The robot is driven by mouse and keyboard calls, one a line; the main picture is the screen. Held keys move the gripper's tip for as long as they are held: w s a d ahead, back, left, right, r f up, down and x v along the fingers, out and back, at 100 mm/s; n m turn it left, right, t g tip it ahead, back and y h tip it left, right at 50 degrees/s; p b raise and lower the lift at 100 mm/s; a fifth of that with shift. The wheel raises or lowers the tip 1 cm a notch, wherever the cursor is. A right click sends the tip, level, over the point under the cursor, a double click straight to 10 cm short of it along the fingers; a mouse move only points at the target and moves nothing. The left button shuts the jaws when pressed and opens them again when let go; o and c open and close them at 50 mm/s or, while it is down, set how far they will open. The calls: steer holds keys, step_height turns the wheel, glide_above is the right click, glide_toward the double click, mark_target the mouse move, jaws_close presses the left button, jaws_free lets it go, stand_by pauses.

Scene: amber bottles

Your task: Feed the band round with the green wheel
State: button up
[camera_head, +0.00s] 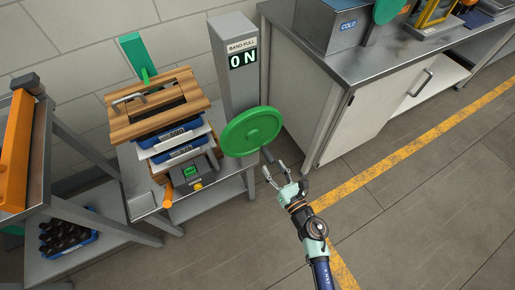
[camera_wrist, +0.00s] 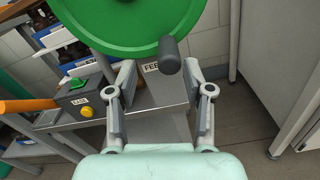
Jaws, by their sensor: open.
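The green wheel (camera_head: 252,131) stands at the right end of the metal bench, in front of the grey post marked "BAND PULL" (camera_head: 235,65), whose display reads "0 N". A dark crank handle (camera_head: 267,154) sticks out from the wheel's lower right face. In the wrist view the green wheel (camera_wrist: 135,22) fills the top, and its handle (camera_wrist: 169,56) points toward my gripper. My gripper (camera_head: 275,172) is open and empty, just short of the handle. In the wrist view my gripper (camera_wrist: 161,80) has its fingers either side of the handle's line. I cannot make out the band.
A steel counter (camera_head: 385,55) stands to the right. Floor before the bench is clear.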

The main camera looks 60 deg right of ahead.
mark_target(268, 156)
steer(key=x, duration=0.4)
steer(key=b+x, duration=0.1)
steer(key=x, duration=0.1)
steer(key=shift+s+d+f, duration=0.2)
steer(key=shift+d+f, duration=0.1)
steer(key=shift+d, duration=0.15)
jaws_close()
